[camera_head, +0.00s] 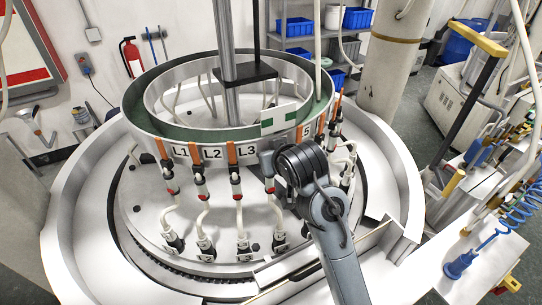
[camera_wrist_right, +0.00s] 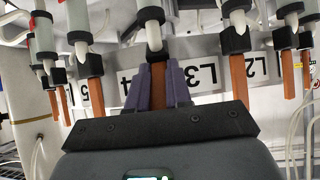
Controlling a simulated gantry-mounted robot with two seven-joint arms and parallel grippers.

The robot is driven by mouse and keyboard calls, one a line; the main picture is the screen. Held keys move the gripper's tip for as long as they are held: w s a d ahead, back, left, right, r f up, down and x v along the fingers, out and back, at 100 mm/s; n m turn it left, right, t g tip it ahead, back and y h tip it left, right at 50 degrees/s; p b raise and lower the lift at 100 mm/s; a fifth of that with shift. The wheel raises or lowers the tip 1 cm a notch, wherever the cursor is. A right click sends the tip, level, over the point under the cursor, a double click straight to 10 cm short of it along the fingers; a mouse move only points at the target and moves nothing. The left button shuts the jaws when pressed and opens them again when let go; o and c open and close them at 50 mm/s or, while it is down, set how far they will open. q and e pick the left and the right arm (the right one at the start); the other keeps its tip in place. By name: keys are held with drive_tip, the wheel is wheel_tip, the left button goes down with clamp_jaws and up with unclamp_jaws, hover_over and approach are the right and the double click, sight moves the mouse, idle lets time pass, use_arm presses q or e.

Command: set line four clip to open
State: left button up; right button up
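The line four clip (camera_wrist_right: 158,70) is in the middle of the right wrist view, beside a label partly hidden but showing a 4. Its orange lever stands between the two purple fingers of my right gripper (camera_wrist_right: 158,88), with a finger close against each side. The lever looks in line with its hose, like the neighbouring levers. In the head view the lower part of this clip (camera_head: 269,186) shows below my right gripper (camera_head: 267,160), which hides its lever and label. My left gripper is not in view.
Similar clips flank it: the L3 clip (camera_head: 235,180), the L2 clip (camera_head: 199,180) and the line five clip (camera_wrist_right: 94,65). They hang close together along the ring (camera_head: 150,125). A white and green plate (camera_head: 280,119) stands on the ring above.

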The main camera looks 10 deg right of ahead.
drive_tip(key=o, duration=0.5)
drive_tip(key=shift+c, duration=0.2)
drive_tip(key=b+v, duration=0.3)
drive_tip(key=v, duration=0.7)
drive_tip(key=shift+s+r+b, duration=0.2)
drive_tip(key=shift+s+b, duration=0.1)
drive_tip(key=shift+b, duration=0.05)
drive_tip(key=shift+d, duration=0.1)
